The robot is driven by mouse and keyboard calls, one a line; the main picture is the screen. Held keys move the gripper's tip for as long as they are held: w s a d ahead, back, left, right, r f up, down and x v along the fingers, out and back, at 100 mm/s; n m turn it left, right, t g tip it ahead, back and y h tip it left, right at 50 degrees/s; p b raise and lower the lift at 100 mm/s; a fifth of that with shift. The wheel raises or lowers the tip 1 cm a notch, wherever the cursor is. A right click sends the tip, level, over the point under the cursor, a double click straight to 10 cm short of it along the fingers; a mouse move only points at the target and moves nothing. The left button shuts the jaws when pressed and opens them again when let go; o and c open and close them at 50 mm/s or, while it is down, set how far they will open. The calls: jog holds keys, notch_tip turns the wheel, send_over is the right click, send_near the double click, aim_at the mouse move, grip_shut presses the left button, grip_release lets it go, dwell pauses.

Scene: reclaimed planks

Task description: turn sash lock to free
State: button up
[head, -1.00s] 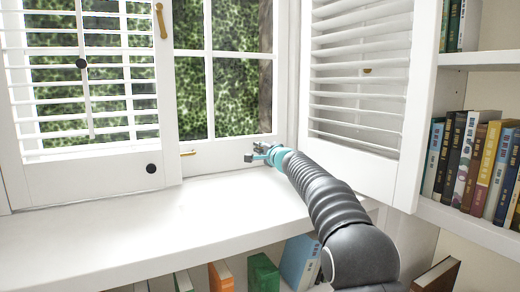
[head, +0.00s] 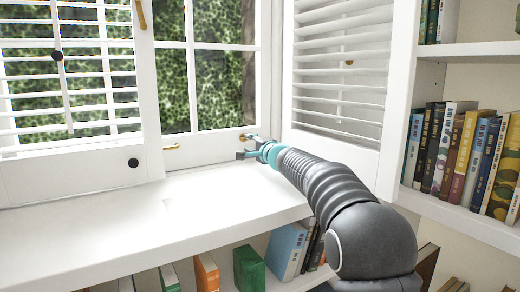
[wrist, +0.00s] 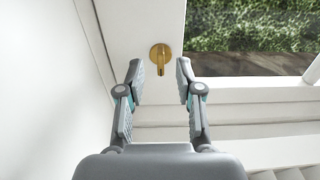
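The brass sash lock (wrist: 160,58) is a round plate with a short lever on the white window frame. In the wrist view its lever points downward, toward my gripper. In the head view a small brass bit of it (head: 244,137) shows beside my fingers. My gripper (head: 243,147) is open and empty, low at the window's right side above the sill. In the wrist view the fingers (wrist: 158,72) stand to the left and right of the lever, with a gap on each side. I see no contact with it.
A small brass fitting (head: 171,147) sits farther left on the frame. Slatted shutters flank the window, left (head: 70,80) and right (head: 340,70). The white sill (head: 140,215) is clear. Books (head: 460,150) fill the shelves at right, with more below the sill.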

jog(key=v, duration=0.6)
jog(key=shift+s+d, duration=0.1)
jog(key=shift+d, duration=0.1)
jog(key=shift+s, duration=0.1)
jog(key=shift+s, duration=0.1)
jog(key=s+d+r+n+g+p, duration=0.1)
jog(key=s+d+n+g+p, duration=0.2)
jog(key=s, duration=0.8)
jog(key=s+d+r+n+g+p, duration=0.15)
jog(key=s+n, duration=0.25)
jog(key=s, duration=0.7)
jog(key=s+d+f+n+g+h+p, duration=0.1)
jog(key=s+d+f+h+p, duration=0.1)
jog(key=s, duration=0.7)
jog(key=s+d+f+n+g+h+p, duration=0.1)
jog(key=s+d+f+h, duration=0.3)
jog(key=s+d, duration=0.5)
jog(key=s+d+f+n+g+h+p, duration=0.2)
jog(key=s+d+f+g+h+p, duration=0.1)
jog(key=s+f, duration=0.4)
jog(key=s+d+h, duration=0.1)
jog(key=s+d, duration=0.1)
jog(key=s, duration=0.1)
jog(key=shift+s+d, duration=0.3)
jog(key=shift+s, duration=0.05)
